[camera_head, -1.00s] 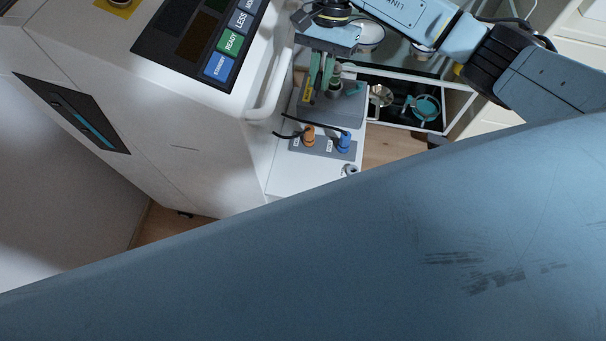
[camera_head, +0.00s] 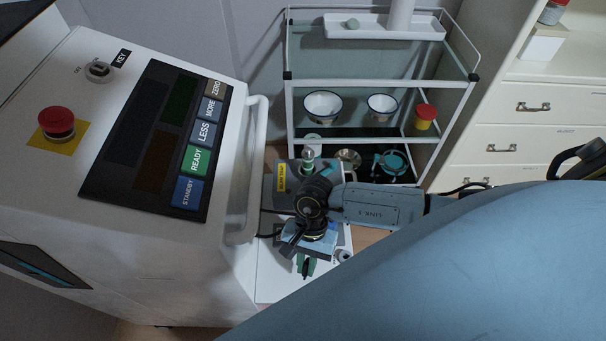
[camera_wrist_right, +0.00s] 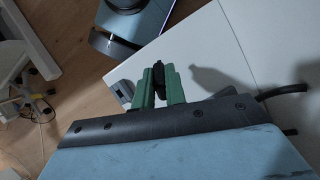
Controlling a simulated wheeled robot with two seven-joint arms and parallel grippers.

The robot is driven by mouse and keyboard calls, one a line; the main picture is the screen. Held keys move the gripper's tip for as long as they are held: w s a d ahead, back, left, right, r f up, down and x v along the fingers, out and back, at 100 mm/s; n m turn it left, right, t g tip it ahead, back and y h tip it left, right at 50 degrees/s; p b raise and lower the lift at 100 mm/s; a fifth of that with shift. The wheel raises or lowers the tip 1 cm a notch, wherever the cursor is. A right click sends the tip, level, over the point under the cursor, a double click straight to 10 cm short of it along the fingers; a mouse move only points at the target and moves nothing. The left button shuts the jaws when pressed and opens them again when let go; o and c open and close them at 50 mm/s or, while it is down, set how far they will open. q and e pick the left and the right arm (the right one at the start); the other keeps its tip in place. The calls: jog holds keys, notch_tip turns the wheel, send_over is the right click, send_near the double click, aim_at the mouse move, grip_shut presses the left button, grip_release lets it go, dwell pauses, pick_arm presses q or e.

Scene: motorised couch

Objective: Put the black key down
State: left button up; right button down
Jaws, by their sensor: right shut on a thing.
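My right gripper (camera_head: 305,264) shows in the head view over the front part of a white ledge (camera_head: 275,285), beside the white console. In the right wrist view its green fingers (camera_wrist_right: 159,88) are shut on the black key (camera_wrist_right: 158,75), which sticks out a little between their tips. The white surface (camera_wrist_right: 215,50) lies below and to the right of the fingers, with a dark shadow on it. I cannot tell whether the key touches it. In the head view the key is hidden by the gripper and wrist. My left gripper is not in view.
The console carries a key switch (camera_head: 98,70), a red stop button (camera_head: 57,122) and a button panel (camera_head: 155,140). A grey tray (camera_head: 283,180) with a yellow label lies behind my wrist. A glass-shelved trolley (camera_head: 378,62) with bowls stands behind. A white handle rail (camera_head: 252,170) borders the ledge.

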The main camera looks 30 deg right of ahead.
jog(key=shift+f, duration=0.95)
notch_tip(320, 180, down, 2)
jog(key=shift+f+b, duration=0.25)
jog(key=shift+b, duration=0.2)
jog(key=shift+f, duration=0.3)
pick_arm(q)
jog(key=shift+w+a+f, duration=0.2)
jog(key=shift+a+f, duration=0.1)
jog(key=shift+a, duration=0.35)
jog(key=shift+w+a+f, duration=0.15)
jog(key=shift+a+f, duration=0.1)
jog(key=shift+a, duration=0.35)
pick_arm(e)
jog(key=shift+f, duration=0.15)
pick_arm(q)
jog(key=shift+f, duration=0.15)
pick_arm(e)
jog(key=shift+f, duration=0.1)
jog(key=c, duration=1.4)
grip_release()
jog(key=shift+c, duration=0.2)
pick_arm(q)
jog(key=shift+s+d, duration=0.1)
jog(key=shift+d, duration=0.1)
